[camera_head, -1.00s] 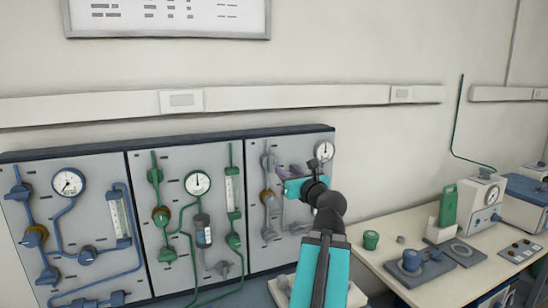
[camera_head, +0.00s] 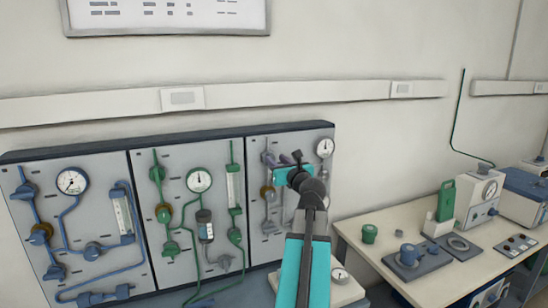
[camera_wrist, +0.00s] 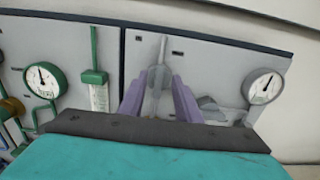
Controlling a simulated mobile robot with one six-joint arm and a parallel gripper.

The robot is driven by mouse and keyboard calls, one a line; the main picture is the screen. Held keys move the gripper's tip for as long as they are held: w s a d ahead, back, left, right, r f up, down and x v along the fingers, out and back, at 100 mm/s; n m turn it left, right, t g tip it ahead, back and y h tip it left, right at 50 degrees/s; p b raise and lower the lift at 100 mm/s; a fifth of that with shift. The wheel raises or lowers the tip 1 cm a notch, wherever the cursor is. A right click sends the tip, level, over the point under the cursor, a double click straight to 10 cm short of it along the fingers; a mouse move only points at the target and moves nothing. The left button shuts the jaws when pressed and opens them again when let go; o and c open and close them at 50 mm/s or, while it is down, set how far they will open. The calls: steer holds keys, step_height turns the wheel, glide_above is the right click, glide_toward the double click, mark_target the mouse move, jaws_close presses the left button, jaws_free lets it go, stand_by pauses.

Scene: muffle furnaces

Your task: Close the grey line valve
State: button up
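The grey line runs down the right-hand panel (camera_head: 291,145). A grey valve (camera_wrist: 158,78) sits at the top of that line. In the wrist view it shows between the two purple fingers of my gripper (camera_wrist: 158,92), which is open. In the head view my gripper (camera_head: 279,160) is at the upper left of this panel, over the top valve, and partly hides it. I cannot tell whether the fingers touch the valve. A second grey valve (camera_head: 270,228) is lower on the same line. The line's right side is partly hidden by my arm.
A gauge (camera_head: 324,147) is at the panel's upper right; it also shows in the wrist view (camera_wrist: 264,86). The green-line panel (camera_head: 176,185) and blue-line panel (camera_head: 90,215) adjoin on the left. A bench (camera_head: 350,228) with equipment stands at the right.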

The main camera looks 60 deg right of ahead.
mark_target(272, 156)
steer(key=shift+p+x, duration=0.35)
steer(key=shift+x, duration=1.4)
jaws_close()
